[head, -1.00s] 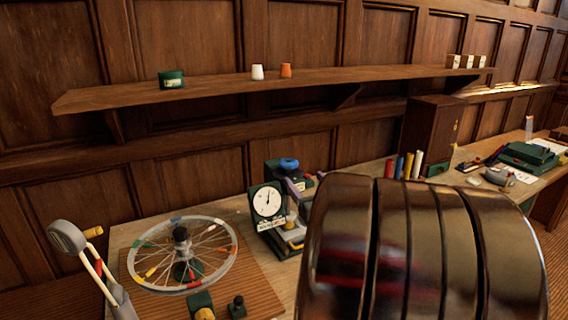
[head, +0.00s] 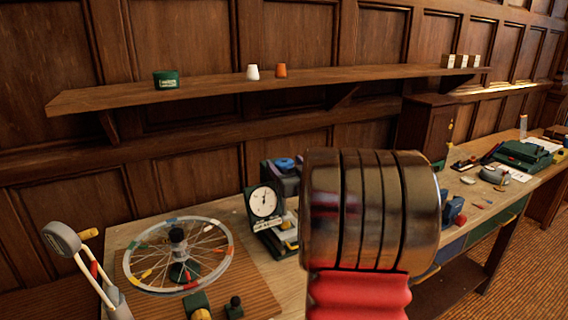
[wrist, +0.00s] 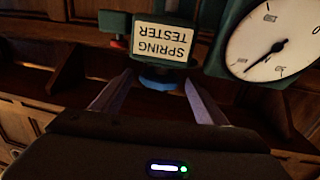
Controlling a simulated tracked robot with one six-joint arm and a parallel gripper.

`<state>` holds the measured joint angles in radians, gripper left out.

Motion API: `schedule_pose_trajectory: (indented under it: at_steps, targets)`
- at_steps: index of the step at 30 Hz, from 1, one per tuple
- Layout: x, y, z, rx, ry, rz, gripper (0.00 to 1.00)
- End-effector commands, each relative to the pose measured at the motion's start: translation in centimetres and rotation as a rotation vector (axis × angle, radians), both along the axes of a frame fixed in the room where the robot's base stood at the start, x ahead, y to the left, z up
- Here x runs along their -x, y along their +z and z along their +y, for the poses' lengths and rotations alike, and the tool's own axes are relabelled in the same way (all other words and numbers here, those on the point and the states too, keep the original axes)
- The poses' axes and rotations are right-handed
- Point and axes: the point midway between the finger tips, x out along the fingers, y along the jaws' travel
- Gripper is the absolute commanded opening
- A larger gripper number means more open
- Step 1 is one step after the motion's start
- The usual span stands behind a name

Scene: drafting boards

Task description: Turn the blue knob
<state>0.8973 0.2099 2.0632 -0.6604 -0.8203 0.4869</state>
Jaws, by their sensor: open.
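The blue knob (head: 284,163) sits on top of the dark green spring tester (head: 265,170) on the bench, just left of my arm in the head view. In the wrist view, which is upside down, the blue knob (wrist: 160,83) shows below the white "SPRING TESTER" label (wrist: 161,42). My gripper (wrist: 158,80) is open, with one finger on each side of the knob in that view. I cannot tell whether the fingers touch it. The tester's round white dial (wrist: 274,40) is at the right. In the head view my arm hides most of the gripper.
A spoked wheel (head: 212,266) on a wooden board stands left of the tester. A grey lamp-like arm (head: 62,238) is at the far left. A wall shelf (head: 215,91) with small cups runs above the bench. More devices stand along the bench to the right.

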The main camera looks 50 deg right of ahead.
Motion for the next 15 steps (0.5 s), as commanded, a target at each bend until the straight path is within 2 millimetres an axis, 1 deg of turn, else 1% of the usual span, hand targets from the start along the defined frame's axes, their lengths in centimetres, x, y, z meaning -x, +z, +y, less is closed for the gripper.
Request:
schedule_pose_trajectory:
  at_steps: [1,6,15]
  targets:
    - [-0.6,-0.1,-0.3,0.0,0.001,0.001,0.67]
    - [-1.7,0.0,-0.8,-0.001,-0.001,0.0,0.67]
    - [-1.9,0.0,-0.9,-0.001,-0.001,0.0,0.67]
